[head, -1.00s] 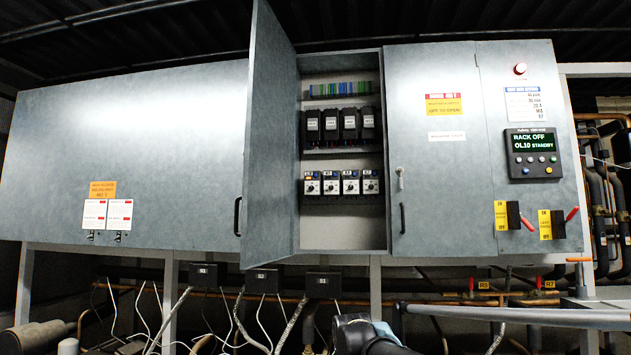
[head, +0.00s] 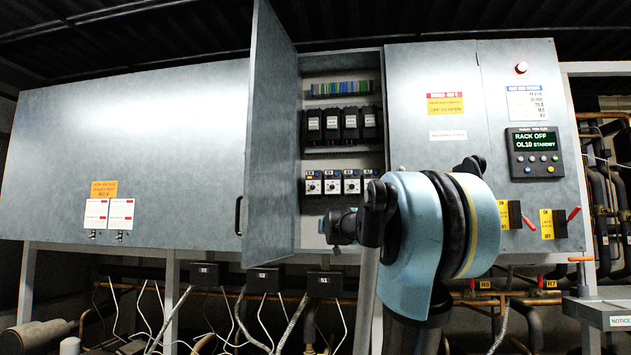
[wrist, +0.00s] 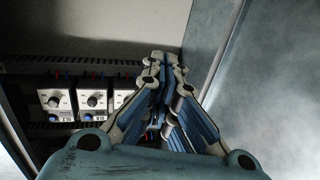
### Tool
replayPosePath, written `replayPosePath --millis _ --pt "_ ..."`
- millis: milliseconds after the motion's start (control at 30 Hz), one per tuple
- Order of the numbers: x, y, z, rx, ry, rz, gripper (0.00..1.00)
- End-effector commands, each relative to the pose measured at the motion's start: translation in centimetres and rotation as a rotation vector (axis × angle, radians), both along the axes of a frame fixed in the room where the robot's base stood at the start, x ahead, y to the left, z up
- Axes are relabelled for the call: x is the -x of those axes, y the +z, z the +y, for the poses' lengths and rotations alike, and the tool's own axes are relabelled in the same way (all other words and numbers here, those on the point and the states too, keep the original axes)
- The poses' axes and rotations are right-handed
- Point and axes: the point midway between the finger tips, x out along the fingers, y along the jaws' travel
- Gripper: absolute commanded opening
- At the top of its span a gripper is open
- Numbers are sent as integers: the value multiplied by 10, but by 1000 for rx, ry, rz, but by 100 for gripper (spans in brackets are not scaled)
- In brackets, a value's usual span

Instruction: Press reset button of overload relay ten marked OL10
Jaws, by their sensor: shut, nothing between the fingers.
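A row of overload relays (head: 332,183), white-faced with dark dials, sits low in the open cabinet. Their labels are too small to read, so I cannot tell which is OL10. The wrist view shows relays (wrist: 93,102) upside down at left; the others are partly or wholly behind my fingers. My gripper (wrist: 160,60) is shut and empty, its fingertips in front of the cabinet interior, apart from the relay faces as far as I can tell. In the head view my arm hides the gripper's tips.
The open cabinet door (head: 270,140) stands left of the opening. Black contactors (head: 340,124) sit above the relays. A closed panel at right carries a display (head: 535,150) reading "RACK OFF OL10 STANDBY". Red-handled switches (head: 510,214) are below it.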

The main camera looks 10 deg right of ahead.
Motion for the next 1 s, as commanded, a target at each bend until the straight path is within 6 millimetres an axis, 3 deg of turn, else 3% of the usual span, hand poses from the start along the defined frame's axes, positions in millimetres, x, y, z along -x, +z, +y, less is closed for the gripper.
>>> replayPosePath --millis 33,200,300,433,633,1000 --pt "-14 26 2 -3 15 -61 0" --pt "-49 113 13 -3 85 -280 0" --pt "-63 159 20 -2 134 -405 0" --pt "-73 204 30 -1 194 -535 0" --pt "-77 234 38 1 245 -629 0" --pt "-77 237 38 1 251 -637 0"
